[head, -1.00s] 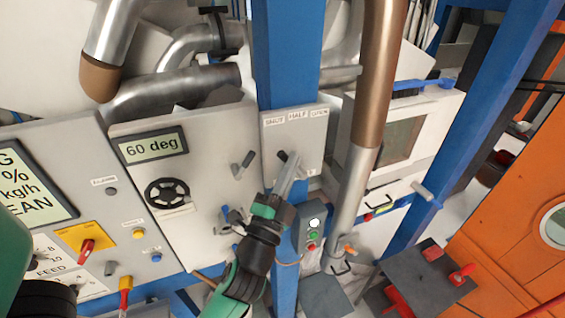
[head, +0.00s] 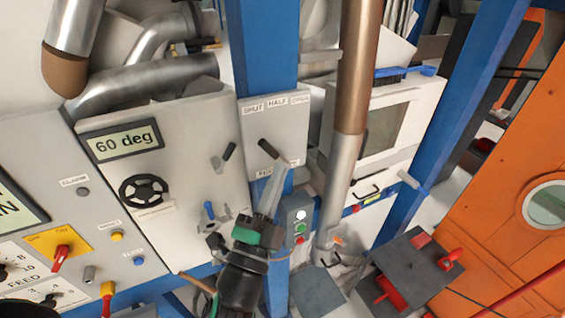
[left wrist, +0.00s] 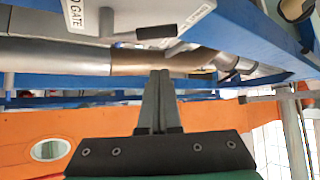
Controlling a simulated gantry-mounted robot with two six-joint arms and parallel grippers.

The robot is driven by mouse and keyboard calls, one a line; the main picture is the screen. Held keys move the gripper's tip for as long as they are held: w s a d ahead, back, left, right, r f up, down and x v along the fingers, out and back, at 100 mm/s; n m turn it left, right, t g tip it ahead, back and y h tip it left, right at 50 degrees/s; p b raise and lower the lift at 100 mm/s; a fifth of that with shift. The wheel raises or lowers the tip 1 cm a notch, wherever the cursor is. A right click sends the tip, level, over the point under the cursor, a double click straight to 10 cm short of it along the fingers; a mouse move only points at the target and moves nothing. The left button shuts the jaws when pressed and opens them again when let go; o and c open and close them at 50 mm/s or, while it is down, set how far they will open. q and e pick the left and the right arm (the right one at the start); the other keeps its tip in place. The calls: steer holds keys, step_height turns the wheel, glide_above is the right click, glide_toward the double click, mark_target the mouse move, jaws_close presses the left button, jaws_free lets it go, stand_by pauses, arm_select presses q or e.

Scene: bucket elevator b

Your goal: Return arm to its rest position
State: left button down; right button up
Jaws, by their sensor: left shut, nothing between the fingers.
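My left gripper (head: 281,172) comes up from the bottom middle of the head view, green and black with grey fingers. Its fingers are together and empty, just in front of the lower part of the gate panel (head: 284,115) marked SHUT, HALF and OPEN. The panel's black-handled lever (head: 268,148) is above and left of the fingertips, apparently apart from them. In the left wrist view, the closed fingers (left wrist: 160,74) point up the picture, and the lever's black handle (left wrist: 156,31) shows beyond them beneath the gate panel (left wrist: 110,15). My right gripper is not in view.
A cabinet with a 60 deg display (head: 125,142) and a black handwheel (head: 144,190) stands left. A button box (head: 299,222) and a brown-and-steel pipe (head: 350,110) are close on the right. A blue post (head: 262,50) rises behind the panel.

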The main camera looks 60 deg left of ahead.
arm_select(q)
steer(key=v, duration=0.2)
steer(key=shift+s+d+f+b, duration=0.1)
steer(key=shift+s+d+b, duration=0.1)
steer(key=shift+d+b, duration=0.1)
